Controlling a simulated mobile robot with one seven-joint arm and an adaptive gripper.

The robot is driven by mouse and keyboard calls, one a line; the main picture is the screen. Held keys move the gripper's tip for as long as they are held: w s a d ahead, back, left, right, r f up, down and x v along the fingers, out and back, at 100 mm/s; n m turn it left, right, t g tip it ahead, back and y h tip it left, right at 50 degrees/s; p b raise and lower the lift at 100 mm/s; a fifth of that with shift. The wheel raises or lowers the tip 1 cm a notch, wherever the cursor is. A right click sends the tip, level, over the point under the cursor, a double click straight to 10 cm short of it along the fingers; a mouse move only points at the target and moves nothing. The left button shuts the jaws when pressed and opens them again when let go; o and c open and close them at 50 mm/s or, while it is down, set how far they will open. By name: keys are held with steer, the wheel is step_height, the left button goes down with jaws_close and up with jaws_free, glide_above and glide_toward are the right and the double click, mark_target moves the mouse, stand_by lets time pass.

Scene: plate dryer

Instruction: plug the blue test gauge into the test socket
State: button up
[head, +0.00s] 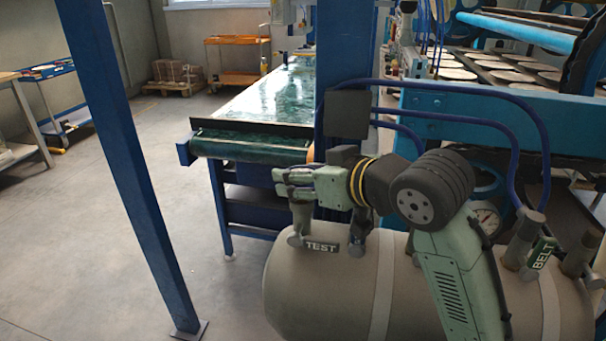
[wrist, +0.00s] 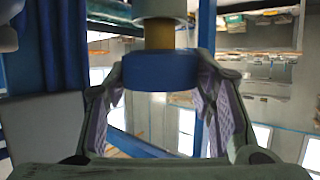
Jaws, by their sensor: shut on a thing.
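My gripper (head: 284,184) is above the left end of the beige tank, over a grey upright stub (head: 299,236) beside the TEST sign (head: 321,247). In the wrist view its fingers are shut on the blue test gauge (wrist: 160,71), a round blue body with a brass-coloured stem (wrist: 159,35). A pale grey round collar (wrist: 159,8) meets the stem end at the top edge; I cannot tell whether it is the socket or how far the stem sits in it. The gauge is hard to make out in the head view.
The beige tank (head: 330,295) also bears a BELT sign (head: 541,256), more grey stubs and a dial gauge (head: 486,218). Blue hoses (head: 545,140) arch behind my arm. A blue post (head: 130,170) stands left. A green conveyor (head: 265,100) is behind; floor is open left.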

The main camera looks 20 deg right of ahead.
steer(key=shift+f, duration=0.2)
steer(key=o, duration=1)
steer(key=shift+c, duration=0.2)
steer(key=shift+s+r, duration=0.1)
steer(key=p+v, duration=0.3)
steer(key=v, duration=0.7)
steer(key=shift+s+r, duration=0.15)
steer(key=shift+s, duration=0.2)
steer(key=shift+d, duration=0.15)
